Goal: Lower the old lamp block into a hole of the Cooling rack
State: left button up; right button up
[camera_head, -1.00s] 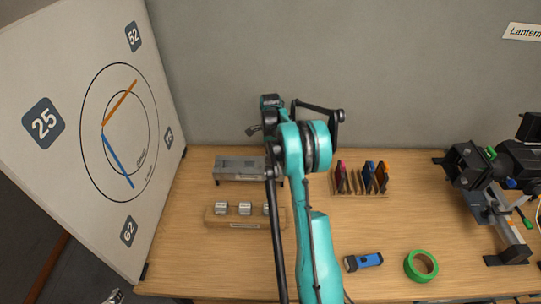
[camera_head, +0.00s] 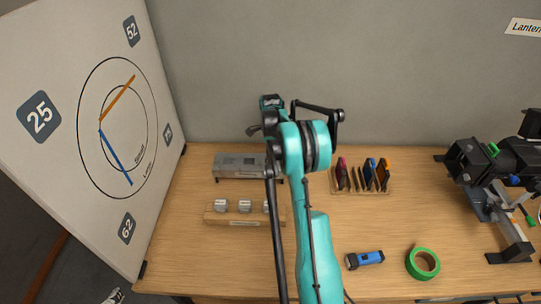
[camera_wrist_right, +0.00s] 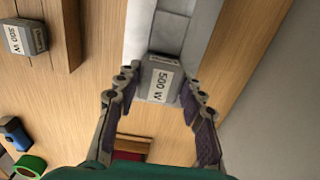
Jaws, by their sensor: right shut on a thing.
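The old lamp block (camera_wrist_right: 158,82) is a small grey block labelled "500 W" in the right wrist view. My right gripper (camera_wrist_right: 160,88) is shut on it, one finger on each side. The grey metal rack, which I take for the Cooling rack (camera_head: 234,162), stands near the back wall; its label is unreadable. In the right wrist view this rack (camera_wrist_right: 185,22) runs away above the block, with recesses in its top. The block is at the rack's near end; I cannot tell how deep it sits. In the head view my right arm hides the block. My left gripper is not in view.
A wooden holder (camera_head: 212,219) with several lamp blocks stands in front of the metal rack. A filter rack (camera_head: 350,193) stands right of my arm. A blue flashlight (camera_head: 365,259), green tape (camera_head: 411,266) and a black lantern (camera_head: 472,163) are farther right. A dial board (camera_head: 65,60) stands left.

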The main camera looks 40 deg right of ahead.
jog(key=shift+f+b, duration=0.35)
dwell(0.3)
jog(key=o, duration=1.7)
jog(key=shift+o, duration=0.2)
jog(key=shift+r, duration=0.1)
jog(key=shift+r+p, duration=2.15)
jog(key=shift+r, duration=1.8)
